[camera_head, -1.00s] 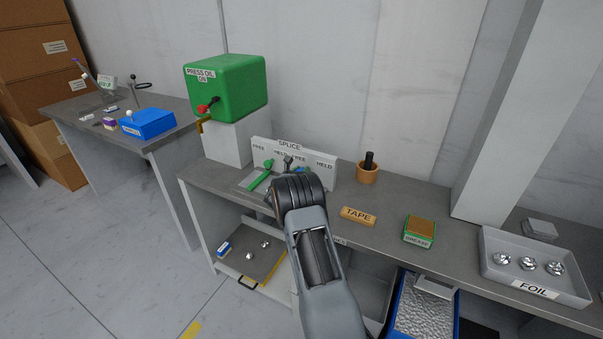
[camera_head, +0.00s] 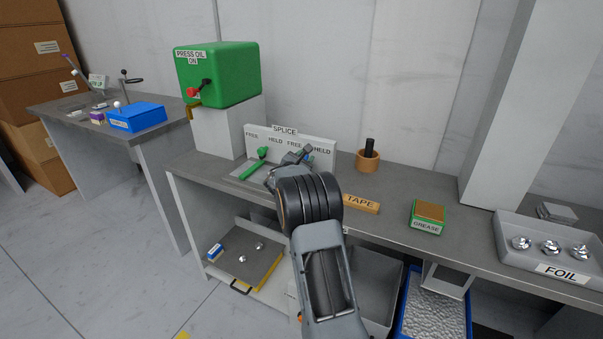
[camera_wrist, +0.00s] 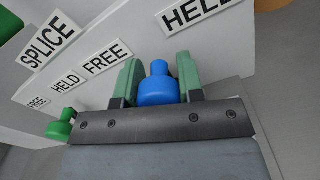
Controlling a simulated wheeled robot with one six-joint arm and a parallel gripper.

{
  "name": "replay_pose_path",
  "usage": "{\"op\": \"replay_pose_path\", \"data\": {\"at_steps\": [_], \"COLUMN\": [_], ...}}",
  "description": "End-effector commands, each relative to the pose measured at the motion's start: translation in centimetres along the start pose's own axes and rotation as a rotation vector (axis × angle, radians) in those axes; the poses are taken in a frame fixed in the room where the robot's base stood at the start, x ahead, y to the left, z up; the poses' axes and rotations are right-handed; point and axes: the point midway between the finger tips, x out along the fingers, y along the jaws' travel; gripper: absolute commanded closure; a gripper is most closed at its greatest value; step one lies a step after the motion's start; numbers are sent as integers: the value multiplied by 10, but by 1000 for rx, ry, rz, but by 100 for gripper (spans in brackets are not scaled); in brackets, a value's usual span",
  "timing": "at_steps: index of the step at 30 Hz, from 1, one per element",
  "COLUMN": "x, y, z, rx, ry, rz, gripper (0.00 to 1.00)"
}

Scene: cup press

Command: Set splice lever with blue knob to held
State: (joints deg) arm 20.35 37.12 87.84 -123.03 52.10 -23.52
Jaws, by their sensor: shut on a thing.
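The splice panel (camera_head: 260,144) is a pale upright board with two FREE and HELD label pairs. The blue knob (camera_wrist: 157,88) sits between the green fingers of my gripper (camera_wrist: 158,82) in the wrist view, and the gripper is shut on it. In the wrist view the knob is between the right-hand FREE label (camera_wrist: 106,58) and HELD label (camera_wrist: 196,12). In the head view my gripper (camera_head: 299,156) is in front of the panel's right half and hides most of that lever. The other lever, with a green knob (camera_head: 263,152), stands to its left.
The green press oil tank (camera_head: 218,75) on its pale block stands left of the panel.

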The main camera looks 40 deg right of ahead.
Motion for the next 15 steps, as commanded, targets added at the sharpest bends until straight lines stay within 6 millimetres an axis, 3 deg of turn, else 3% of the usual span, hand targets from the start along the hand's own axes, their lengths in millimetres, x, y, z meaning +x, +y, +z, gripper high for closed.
{"op": "replay_pose_path", "data": {"at_steps": [1,15], "x": [0,0], "y": [-6,-19], "z": [-9,-4], "rx": [45,361], "ry": [-3,-1], "rz": [1,0], "gripper": [89,89]}}
